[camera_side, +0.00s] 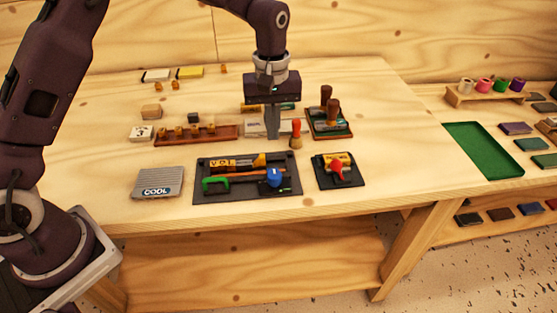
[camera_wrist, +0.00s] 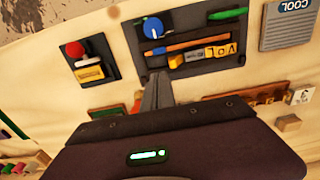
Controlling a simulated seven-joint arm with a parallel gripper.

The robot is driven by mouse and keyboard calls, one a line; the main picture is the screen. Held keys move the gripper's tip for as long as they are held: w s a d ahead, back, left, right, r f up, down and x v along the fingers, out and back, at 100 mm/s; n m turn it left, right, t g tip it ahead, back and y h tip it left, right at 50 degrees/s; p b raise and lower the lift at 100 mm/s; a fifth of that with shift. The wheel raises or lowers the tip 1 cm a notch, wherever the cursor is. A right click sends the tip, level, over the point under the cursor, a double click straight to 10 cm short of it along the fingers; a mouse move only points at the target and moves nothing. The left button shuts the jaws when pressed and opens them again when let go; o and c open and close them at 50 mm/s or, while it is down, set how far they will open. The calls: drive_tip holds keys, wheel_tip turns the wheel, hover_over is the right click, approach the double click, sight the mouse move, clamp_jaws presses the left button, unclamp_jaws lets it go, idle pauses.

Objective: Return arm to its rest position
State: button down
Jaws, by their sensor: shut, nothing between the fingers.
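My gripper (camera_side: 273,132) points down over the middle of the wooden table in the side view. Its fingers are together with nothing between them. In the wrist view the closed fingers (camera_wrist: 158,85) point toward the edge of a dark tray. I cannot tell exactly how high the fingertips are above the table. My arm reaches in from the top of the side view.
A dark tray (camera_side: 216,198) with a green-handled tool and a blue knob lies in front. A smaller tray (camera_side: 322,181) with a red knob is right of it. A red-topped peg (camera_side: 296,133) and brown-handled stamps (camera_side: 333,110) stand close right of my gripper. A grey COOL box (camera_side: 158,180) sits front left.

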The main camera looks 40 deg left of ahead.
drive_tip(key=shift+r, duration=0.1)
drive_tip(key=s+a+r+m+t, duration=0.3)
drive_tip(key=s+r+m, duration=0.1)
drive_tip(key=s+r, duration=1)
drive_tip(key=s+a+m+t, duration=0.1)
drive_tip(key=s+m, duration=0.1)
drive_tip(key=s, duration=0.6)
drive_tip(key=s+r+m+t, duration=0.1)
drive_tip(key=s+m, duration=0.2)
drive_tip(key=s, duration=0.5)
drive_tip(key=shift+s+a+t, duration=0.15)
drive_tip(key=shift+a+t, duration=0.15)
drive_tip(key=shift+a, duration=0.1)
drive_tip(key=shift+r, duration=0.15)
